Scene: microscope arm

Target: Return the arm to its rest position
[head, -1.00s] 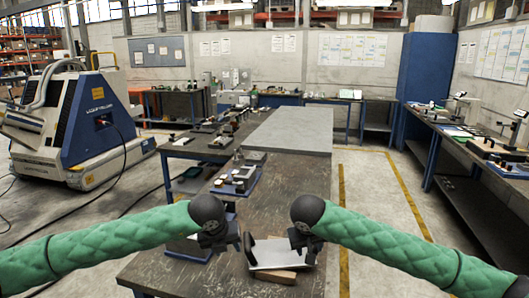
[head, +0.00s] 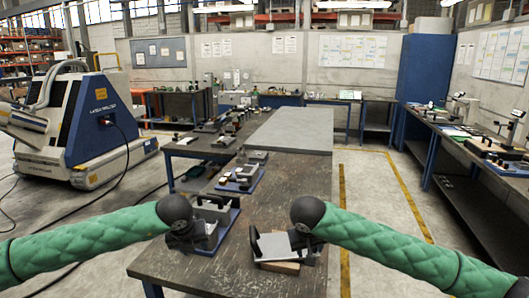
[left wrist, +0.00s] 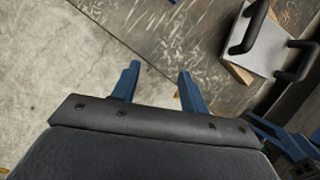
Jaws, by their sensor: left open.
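My left gripper (head: 186,240) hangs over the left side of the near table, in front of a grey device on a blue base (head: 226,216). In the left wrist view its two blue fingers (left wrist: 157,85) are apart with nothing between them, above the table edge and floor. My right gripper (head: 305,240) is at the right end of a pale metal plate with black handles (head: 273,245); whether its jaws are shut is not clear. The plate rests on a wooden block (head: 280,267) and also shows in the left wrist view (left wrist: 262,45). I cannot identify a microscope arm with certainty.
The dark worktable (head: 265,205) has bare room in its middle. Another blue-based fixture (head: 240,178) stands farther back on its left, before a grey slab (head: 290,130). A blue and white machine (head: 85,125) stands on the floor at left. A bench (head: 470,150) runs along the right.

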